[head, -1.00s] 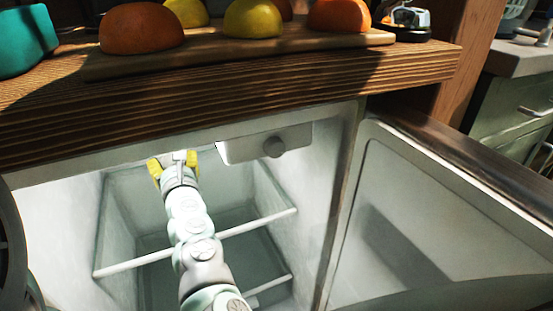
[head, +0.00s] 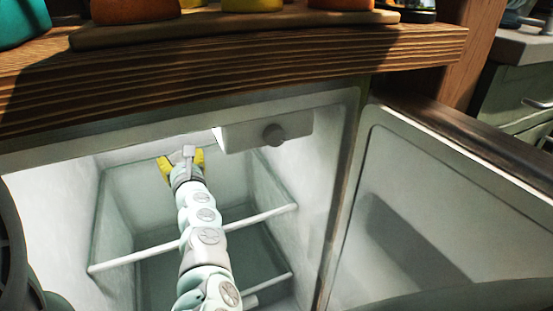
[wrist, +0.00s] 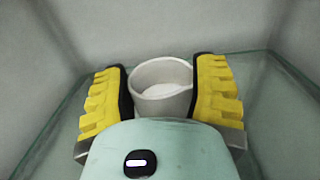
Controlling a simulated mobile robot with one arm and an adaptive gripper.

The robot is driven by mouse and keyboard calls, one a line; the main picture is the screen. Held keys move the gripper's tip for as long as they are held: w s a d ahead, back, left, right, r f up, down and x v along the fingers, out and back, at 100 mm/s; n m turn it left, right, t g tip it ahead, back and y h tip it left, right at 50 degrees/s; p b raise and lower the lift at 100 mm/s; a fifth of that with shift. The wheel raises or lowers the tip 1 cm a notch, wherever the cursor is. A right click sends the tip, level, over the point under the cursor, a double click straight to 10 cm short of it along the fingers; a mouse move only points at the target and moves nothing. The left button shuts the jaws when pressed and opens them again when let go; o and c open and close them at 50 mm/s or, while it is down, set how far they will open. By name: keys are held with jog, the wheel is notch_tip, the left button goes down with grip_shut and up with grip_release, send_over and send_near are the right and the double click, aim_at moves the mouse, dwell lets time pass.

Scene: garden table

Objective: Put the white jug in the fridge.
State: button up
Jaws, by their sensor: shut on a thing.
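The white jug (wrist: 160,82) is between the yellow fingers of my gripper (wrist: 160,95) in the wrist view, with its round open rim facing the camera. My gripper is shut on it. A glass shelf (wrist: 60,115) lies around and below the jug in the wrist view. I cannot tell whether the jug touches it.
The fridge door (head: 450,215) stands open on the right. A grey box with a knob (head: 272,135) hangs from the fridge ceiling, right of my gripper. A wooden tabletop (head: 230,65) runs above the fridge, with a board (head: 240,29) of fruit.

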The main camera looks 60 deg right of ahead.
jog(key=shift+d+f, duration=0.1)
jog(key=o, duration=1.2)
jog(key=shift+r, duration=0.25)
jog(key=p+v, duration=0.1)
jog(key=v, duration=0.9)
jog(key=shift+s+f, duration=0.1)
jog(key=shift+s, duration=0.2)
jog(key=shift+v, duration=0.8)
jog(key=shift+w, duration=0.15)
